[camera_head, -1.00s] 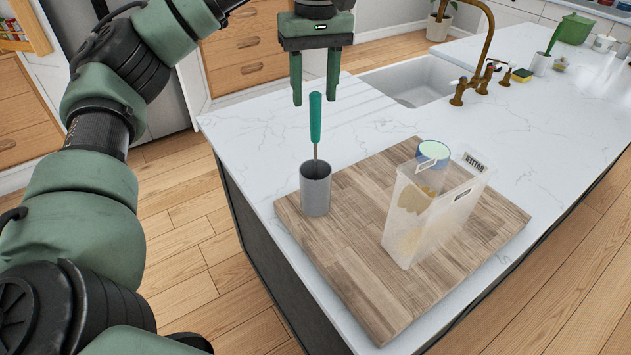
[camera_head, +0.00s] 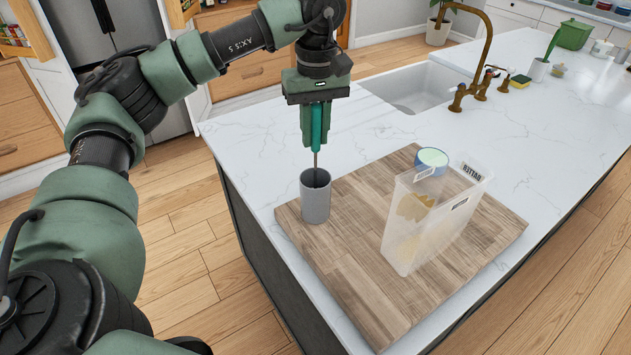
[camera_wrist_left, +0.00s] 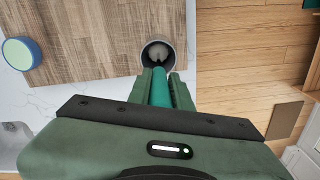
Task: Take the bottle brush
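The bottle brush (camera_head: 316,128) has a teal-green handle and a thin metal stem. It stands upright in the grey cup (camera_head: 315,200), with its lower end inside; in the wrist view its head shows dimly in the cup opening (camera_wrist_left: 145,52). My left gripper (camera_head: 317,142) is above the cup, pointing down, with its green fingers on both sides of the handle. In the left wrist view the fingers (camera_wrist_left: 161,78) lie close against the handle (camera_wrist_left: 161,92), shut on it. My right gripper is in neither view.
The cup stands at the left edge of a wooden board (camera_head: 365,285) on the white counter (camera_head: 370,140). The sink (camera_head: 410,90) and brass faucet (camera_head: 480,75) lie behind.

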